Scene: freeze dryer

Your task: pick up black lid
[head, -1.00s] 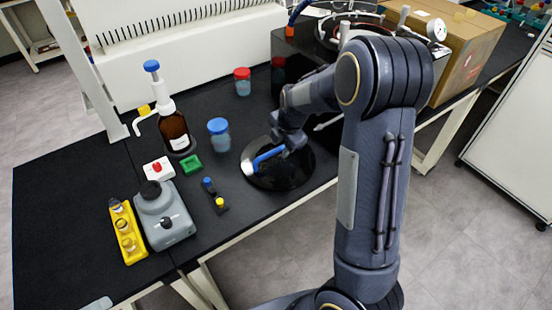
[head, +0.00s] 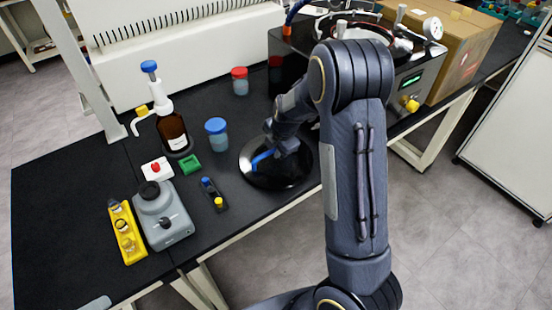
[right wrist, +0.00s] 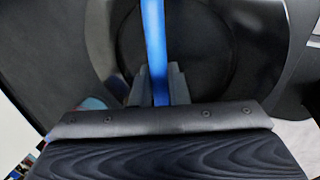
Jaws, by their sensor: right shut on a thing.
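The black lid (head: 288,178) is a round, glossy dark disc with a blue handle (head: 260,160). In the head view it is at the front edge of the black bench, and I cannot tell whether it still touches the bench. My right gripper (head: 272,150) is over the lid and shut on its blue handle. In the right wrist view the handle (right wrist: 154,45) runs between the two fingers (right wrist: 155,90), with the dark lid (right wrist: 200,45) behind it. My arm hides part of the lid in the head view. My left gripper is not in view.
A blue-capped jar (head: 217,138) stands left of the lid and a red-capped jar (head: 240,82) behind it. A brown dispenser bottle (head: 174,132), a grey mixer (head: 160,215) and a yellow vial rack (head: 127,232) are further left. The freeze dryer (head: 408,88) stands behind my right arm.

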